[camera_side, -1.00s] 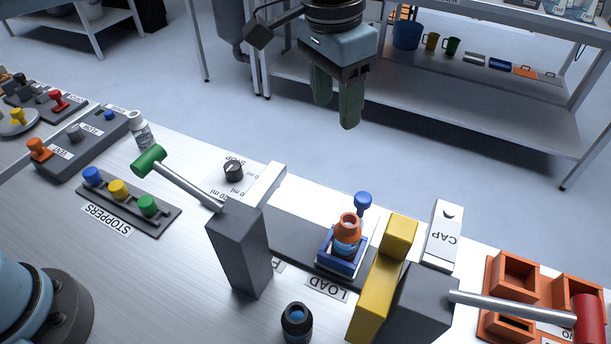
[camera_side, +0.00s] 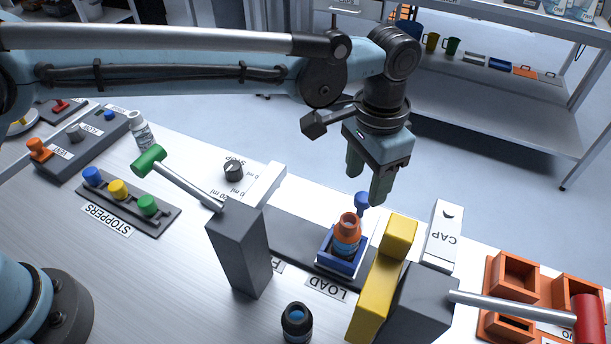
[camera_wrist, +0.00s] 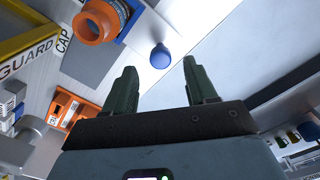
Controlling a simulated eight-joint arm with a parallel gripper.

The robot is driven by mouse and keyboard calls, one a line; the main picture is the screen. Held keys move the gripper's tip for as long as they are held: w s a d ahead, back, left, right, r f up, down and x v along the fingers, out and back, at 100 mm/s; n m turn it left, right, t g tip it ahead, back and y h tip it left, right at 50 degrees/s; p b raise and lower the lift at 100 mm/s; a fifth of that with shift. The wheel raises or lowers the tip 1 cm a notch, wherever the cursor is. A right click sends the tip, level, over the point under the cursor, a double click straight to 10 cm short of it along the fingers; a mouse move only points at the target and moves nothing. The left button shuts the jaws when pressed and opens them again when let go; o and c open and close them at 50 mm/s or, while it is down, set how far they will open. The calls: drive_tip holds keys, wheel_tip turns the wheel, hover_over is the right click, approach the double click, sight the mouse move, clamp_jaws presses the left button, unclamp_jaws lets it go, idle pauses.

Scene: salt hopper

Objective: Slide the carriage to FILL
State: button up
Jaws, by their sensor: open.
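The blue carriage (camera_side: 340,258) sits on the dark track at the LOAD label (camera_side: 327,288) and holds a bottle with an orange neck (camera_side: 347,228). A blue knob (camera_side: 362,199) stands at the carriage's far side. My gripper (camera_side: 368,188) is open and empty, with green fingers just above and around the knob in the side view; I cannot tell whether they touch it. In the wrist view the blue knob (camera_wrist: 160,56) shows ahead of and between the open fingers (camera_wrist: 158,75), apart from them. The label further left on the track is mostly hidden behind the grey post (camera_side: 239,250).
A yellow guard (camera_side: 383,280) stands right of the carriage, near the CAP block (camera_side: 443,235). A green-ended lever (camera_side: 150,160) reaches left from the grey post. A red-ended lever (camera_side: 590,318) lies over orange bins (camera_side: 515,275). A dark bottle (camera_side: 297,322) stands in front.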

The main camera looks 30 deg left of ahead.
sight(363, 197)
drive_tip(key=shift+f, duration=1.8)
clamp_jaws()
